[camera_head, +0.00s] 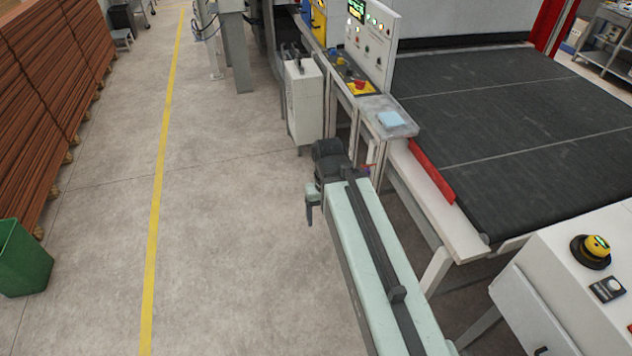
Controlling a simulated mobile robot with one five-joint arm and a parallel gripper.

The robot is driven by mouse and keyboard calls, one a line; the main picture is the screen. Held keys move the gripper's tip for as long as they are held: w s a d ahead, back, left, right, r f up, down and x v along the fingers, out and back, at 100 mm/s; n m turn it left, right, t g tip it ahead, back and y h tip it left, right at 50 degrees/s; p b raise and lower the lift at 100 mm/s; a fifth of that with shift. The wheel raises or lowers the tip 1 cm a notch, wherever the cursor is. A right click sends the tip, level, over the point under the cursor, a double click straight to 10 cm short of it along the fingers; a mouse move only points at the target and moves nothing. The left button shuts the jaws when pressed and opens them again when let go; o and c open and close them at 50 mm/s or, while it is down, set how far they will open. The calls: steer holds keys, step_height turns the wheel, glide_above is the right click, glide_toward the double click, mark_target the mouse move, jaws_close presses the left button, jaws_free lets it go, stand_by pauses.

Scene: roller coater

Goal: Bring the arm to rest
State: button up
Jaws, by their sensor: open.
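My arm is pale green with a dark rail along its top, and it reaches up from the bottom right, over the floor beside the coater. At its far end is a dark wrist joint. My gripper (311,204) hangs at the left of that joint, small in the picture, over bare floor. It is open, and no object shows in it. Its fingertips are too small to see in detail.
Close to my arm's right stand the control panel (372,38), a ledge with a red strip (432,172) and the dark conveyor (510,105). A white box (302,100) stands ahead. Free floor lies left, past a yellow line (161,170); a green bin (22,262) and stacked brown boards (45,90) stand beyond.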

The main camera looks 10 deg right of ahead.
step_height(320, 180, down, 19)
steer(key=b, duration=1.8)
steer(key=shift+f+b, duration=0.15)
steer(key=shift+b, duration=0.15)
